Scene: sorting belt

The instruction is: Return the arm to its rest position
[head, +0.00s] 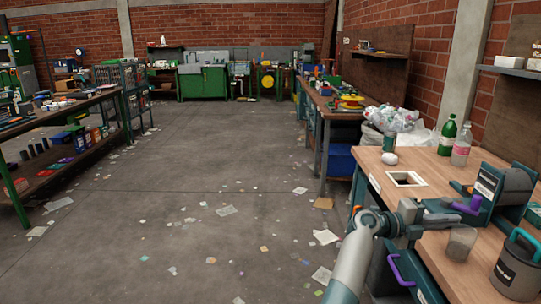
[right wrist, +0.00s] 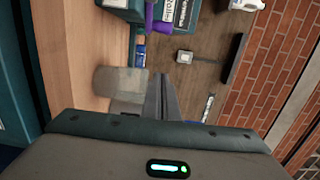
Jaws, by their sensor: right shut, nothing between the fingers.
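My right arm (head: 352,262) reaches in from the bottom of the head view and bends right over the edge of the wooden workbench (head: 433,166). My right gripper (head: 450,219) is above the bench, partly hard to make out against it. In the right wrist view its two fingers (right wrist: 161,98) are together with nothing between them. My left gripper is not in view.
A teal device (head: 489,186) with a purple lever stands right of the gripper. A dark bucket (head: 517,270) is at the lower right. A green bottle (head: 447,138), a clear pinkish bottle (head: 462,145) and a white-framed opening (head: 406,179) are farther back.

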